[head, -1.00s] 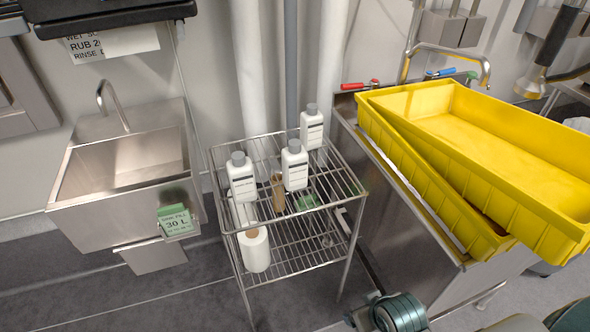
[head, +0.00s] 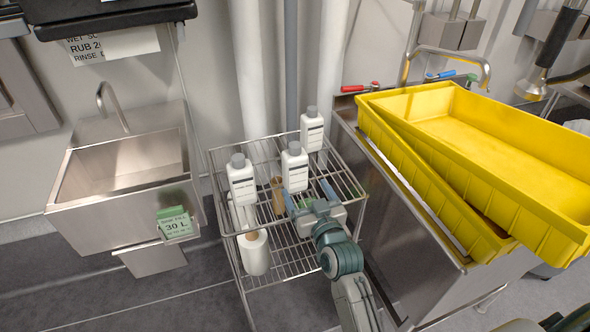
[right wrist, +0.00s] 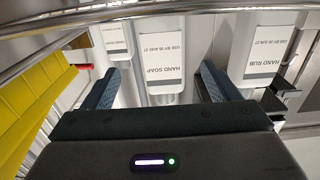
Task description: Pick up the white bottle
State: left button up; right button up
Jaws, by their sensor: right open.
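Three white bottles with grey caps stand upright on the top shelf of a wire rack in the head view: a left one (head: 241,182), a middle one (head: 294,170) and a back right one (head: 312,132). My right gripper (head: 308,194) is open in front of the middle bottle. In the right wrist view, which is upside down, my right gripper (right wrist: 160,72) has its fingers apart, with the HAND SOAP bottle (right wrist: 161,45) showing in the gap. The HAND RUB bottle (right wrist: 268,45) is beyond the right finger. Contact cannot be told. My left gripper is not in view.
The wire rack (head: 226,229) also holds a brown item (head: 277,195) and a white roll (head: 254,252). A steel sink (head: 125,165) is at left. Yellow trays (head: 425,175) lie on a steel unit close to the rack's right. Pipes stand behind the rack.

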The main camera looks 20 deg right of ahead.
aim_at(299, 178)
jog(key=w, duration=0.5)
jog(key=shift+w+a, duration=0.1)
jog(key=shift+w, duration=0.05)
jog(key=w+p, duration=0.1)
jog(key=w, duration=0.4)
jog(key=shift+a, duration=0.2)
jog(key=c, duration=1.4)
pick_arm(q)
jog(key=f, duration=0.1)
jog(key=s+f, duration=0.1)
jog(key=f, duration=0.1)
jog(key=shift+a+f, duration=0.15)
pick_arm(e)
jog(key=shift+o, duration=0.2)
jog(key=shift+s+r, duration=0.1)
jog(key=shift+s+r, duration=0.4)
jog(key=shift+r, duration=0.05)
jog(key=s+r, duration=0.7)
jog(key=s, duration=0.6)
jog(key=shift+d, duration=0.25)
